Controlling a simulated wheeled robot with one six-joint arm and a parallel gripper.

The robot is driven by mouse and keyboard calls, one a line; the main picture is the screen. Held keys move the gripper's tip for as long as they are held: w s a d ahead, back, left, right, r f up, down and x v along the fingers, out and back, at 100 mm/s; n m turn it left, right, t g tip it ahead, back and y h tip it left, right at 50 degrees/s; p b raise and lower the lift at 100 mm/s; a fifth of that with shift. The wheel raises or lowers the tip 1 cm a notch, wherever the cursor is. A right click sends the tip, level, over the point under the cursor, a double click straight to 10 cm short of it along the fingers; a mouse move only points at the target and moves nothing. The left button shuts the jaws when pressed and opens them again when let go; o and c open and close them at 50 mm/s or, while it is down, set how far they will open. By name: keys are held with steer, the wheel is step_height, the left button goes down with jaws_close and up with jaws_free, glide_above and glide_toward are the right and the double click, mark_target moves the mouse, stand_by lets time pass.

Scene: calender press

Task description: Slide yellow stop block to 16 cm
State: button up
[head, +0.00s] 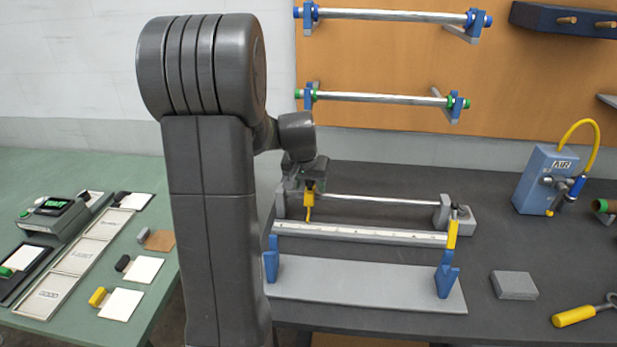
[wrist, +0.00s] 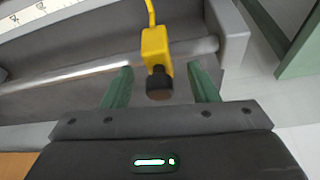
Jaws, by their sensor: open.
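The yellow stop block (head: 310,188) sits on the silver rod (head: 375,200) near the rod's left end in the head view. A thin yellow pointer (head: 308,213) hangs from it toward the white scale (head: 365,233). In the wrist view the stop block (wrist: 157,45) shows a black knob (wrist: 159,80) facing my gripper. My gripper (wrist: 160,70) is open, with one green finger on each side of the block and knob. Gaps show between fingers and block, so I see no contact. The scale's numbers are too small to read in the head view.
A grey end support (wrist: 230,30) stands close beside the block in the wrist view. A yellow piece (head: 452,234) is at the scale's right end. Two blue holders (head: 446,275) stand on a grey plate (head: 360,288) in front. The rod's middle is clear.

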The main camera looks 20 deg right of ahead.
mark_target(343, 197)
steer(key=shift+f, duration=0.1)
steer(key=c, duration=1.1)
steer(key=shift+s+d+p, duration=0.2)
steer(key=shift+s+d, duration=0.6)
steer(key=shift+d, duration=0.55)
steer(key=shift+s+d+p, duration=0.2)
steer(key=shift+s+d, duration=0.6)
steer(key=shift+d, duration=0.5)
steer(key=shift+s+d+p, duration=0.2)
steer(key=shift+s+d, duration=0.6)
steer(key=shift+d, duration=0.55)
steer(key=shift+c, duration=0.2)
steer(key=o, duration=1.1)
steer(key=shift+o, duration=0.2)
steer(key=b+v, duration=0.1)
steer(key=v, duration=1.3)
steer(key=shift+f, duration=0.15)
